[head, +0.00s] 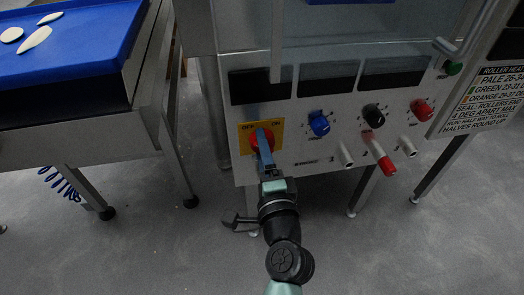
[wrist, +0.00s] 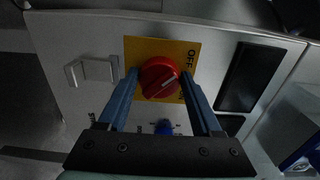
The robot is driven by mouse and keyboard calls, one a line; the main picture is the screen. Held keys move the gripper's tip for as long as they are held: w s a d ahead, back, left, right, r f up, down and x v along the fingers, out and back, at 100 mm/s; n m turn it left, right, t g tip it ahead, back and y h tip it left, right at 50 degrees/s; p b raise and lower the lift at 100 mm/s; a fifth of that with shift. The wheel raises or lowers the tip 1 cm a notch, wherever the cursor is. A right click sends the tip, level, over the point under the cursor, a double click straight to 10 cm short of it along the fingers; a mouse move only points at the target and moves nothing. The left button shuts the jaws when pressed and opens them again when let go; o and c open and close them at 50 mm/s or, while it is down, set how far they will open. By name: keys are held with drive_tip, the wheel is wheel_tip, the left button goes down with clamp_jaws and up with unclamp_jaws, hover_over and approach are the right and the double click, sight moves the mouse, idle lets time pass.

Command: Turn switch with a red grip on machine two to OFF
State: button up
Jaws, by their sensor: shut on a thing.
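The switch's red grip (head: 255,143) sits on a yellow plate (head: 246,128) on the front of the machine. The plate reads OFF at its upper left and ON at its upper right in the head view. In the wrist view the red grip (wrist: 158,76) is round, with a pale line slanting up and right, on the yellow plate (wrist: 131,46). OFF shows at the plate's upper right there; the ON label is partly hidden by a finger. My gripper (wrist: 159,75) has one blue finger on each side of the grip and is shut on it. The head view shows my gripper (head: 264,133) reaching the switch from below.
Right of the switch are a blue knob (head: 319,124), a black knob (head: 374,114), a red knob (head: 421,109) and a red-handled lever (head: 385,164). A vertical bar (head: 277,45) stands above. A blue tray (head: 75,50) with pasta pieces is at left.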

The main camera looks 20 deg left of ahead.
idle(0.4)
drive_tip(key=o, duration=1.4)
drive_tip(key=shift+c, duration=0.2)
drive_tip(key=p+v, duration=0.1)
drive_tip(key=v, duration=1.2)
